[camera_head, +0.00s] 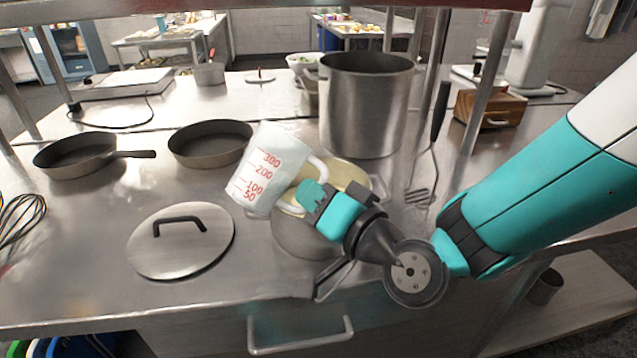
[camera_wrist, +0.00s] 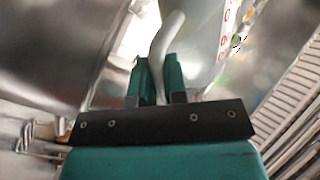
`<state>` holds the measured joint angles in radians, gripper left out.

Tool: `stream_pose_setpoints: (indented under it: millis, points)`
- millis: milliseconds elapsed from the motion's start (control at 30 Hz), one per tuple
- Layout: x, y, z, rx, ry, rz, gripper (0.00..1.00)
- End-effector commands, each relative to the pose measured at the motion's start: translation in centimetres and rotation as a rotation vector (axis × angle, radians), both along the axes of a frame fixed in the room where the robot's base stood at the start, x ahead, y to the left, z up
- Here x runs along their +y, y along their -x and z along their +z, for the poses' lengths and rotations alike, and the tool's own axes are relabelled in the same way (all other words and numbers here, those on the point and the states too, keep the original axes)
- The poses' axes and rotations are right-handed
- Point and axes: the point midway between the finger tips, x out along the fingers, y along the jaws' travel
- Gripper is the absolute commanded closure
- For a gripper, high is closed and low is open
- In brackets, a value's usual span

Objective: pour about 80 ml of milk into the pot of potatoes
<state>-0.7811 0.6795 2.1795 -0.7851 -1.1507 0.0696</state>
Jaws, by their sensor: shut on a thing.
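A white measuring jug (camera_head: 268,170) with red marks for 50, 100, 200 and 300 is held tilted slightly in the head view. My gripper (camera_head: 312,194) is shut on its handle; the handle (camera_wrist: 163,50) also shows between my fingers in the wrist view. The milk level inside the jug cannot be told. The pot of potatoes (camera_head: 300,238) stands on the steel counter behind and below my gripper. Pale yellow contents (camera_head: 345,177) show in its opening. The jug is at the pot's left side, and my gripper hides part of the pot.
A lid (camera_head: 180,240) lies left of the pot. Two pans (camera_head: 210,143) stand farther back left. A tall steel stockpot (camera_head: 362,105) stands close behind the pot. A masher (camera_head: 425,165) and a shelf post are to the right. A whisk (camera_head: 18,222) lies at the left edge.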

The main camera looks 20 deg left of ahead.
Motion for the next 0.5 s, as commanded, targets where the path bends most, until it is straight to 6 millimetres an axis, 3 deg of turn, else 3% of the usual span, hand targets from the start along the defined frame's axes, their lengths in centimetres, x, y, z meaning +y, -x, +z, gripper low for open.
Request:
stream_pose_setpoints:
  millis: [133,500]
  points:
    - [0.2,0.3,1.1,0.086,-0.044,0.000,1.00]
    - [0.4,0.7,0.1,0.223,-0.115,0.003,1.00]
